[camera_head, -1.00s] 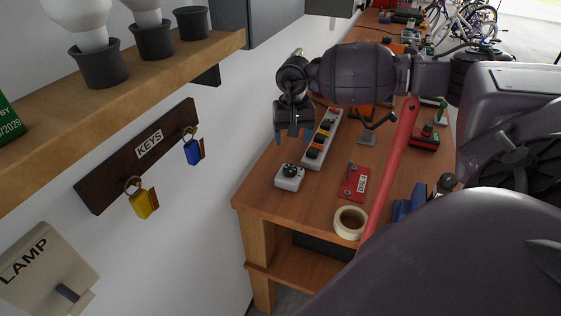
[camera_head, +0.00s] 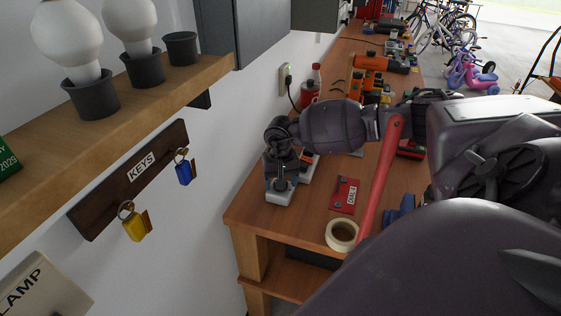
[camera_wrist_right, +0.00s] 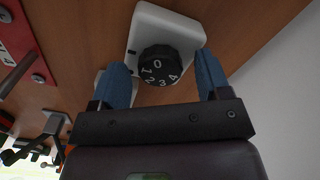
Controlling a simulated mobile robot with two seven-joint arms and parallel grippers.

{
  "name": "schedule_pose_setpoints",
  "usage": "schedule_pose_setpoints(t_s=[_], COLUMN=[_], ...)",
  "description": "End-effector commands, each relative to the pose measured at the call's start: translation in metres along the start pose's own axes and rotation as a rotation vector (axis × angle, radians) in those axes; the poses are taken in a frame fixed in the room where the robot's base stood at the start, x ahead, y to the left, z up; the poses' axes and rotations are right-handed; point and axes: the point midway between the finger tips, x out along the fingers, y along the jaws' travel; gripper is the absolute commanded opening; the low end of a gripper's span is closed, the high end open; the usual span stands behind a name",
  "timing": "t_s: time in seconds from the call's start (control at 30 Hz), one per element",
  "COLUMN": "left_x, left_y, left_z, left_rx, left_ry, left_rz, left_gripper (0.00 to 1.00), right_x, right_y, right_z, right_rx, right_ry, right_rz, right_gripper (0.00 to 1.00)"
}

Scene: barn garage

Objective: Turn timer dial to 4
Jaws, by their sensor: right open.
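The timer is a small white box (camera_wrist_right: 143,22) with a black round dial (camera_wrist_right: 158,66) marked with white digits 0 to 4; which digit is set I cannot tell. In the head view the timer (camera_head: 280,196) sits near the front left of the workbench, partly covered by my right gripper. My right gripper (camera_head: 281,180) points down over it. In the right wrist view the open blue fingertips (camera_wrist_right: 163,74) stand on both sides of the dial, with gaps visible and nothing held. My left gripper is not in view.
A red plate labelled DIAL 4 (camera_head: 344,195) and a tape roll (camera_head: 342,235) lie on the workbench (camera_head: 308,215) to the right. A power strip (camera_head: 308,165) lies behind the timer. The wall is close on the left, with a key rack (camera_head: 150,166) and shelf (camera_head: 135,100).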

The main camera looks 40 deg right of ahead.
Motion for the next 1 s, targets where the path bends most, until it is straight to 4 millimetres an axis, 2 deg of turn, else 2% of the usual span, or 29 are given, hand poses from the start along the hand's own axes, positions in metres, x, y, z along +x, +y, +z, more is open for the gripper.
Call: schedule_pose_setpoints(t_s=[0.27,0.5,0.6,1.0], left_x=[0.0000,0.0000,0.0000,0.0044], left_y=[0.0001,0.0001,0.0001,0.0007], left_z=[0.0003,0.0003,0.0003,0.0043], left_rx=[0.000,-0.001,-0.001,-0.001], left_ry=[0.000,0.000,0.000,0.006], left_rz=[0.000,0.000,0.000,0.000], left_gripper=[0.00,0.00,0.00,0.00], right_x=[0.0011,0.0008,0.0007,0.0018], right_y=[0.0000,-0.0001,-0.0001,0.0000], right_z=[0.0000,-0.0001,-0.0001,-0.0007], right_rx=[0.000,0.000,0.000,0.088], right_ry=[0.000,0.000,0.000,0.002], right_rz=[0.000,0.000,0.000,0.000], right_gripper=[0.70,0.33,0.21,0.21])
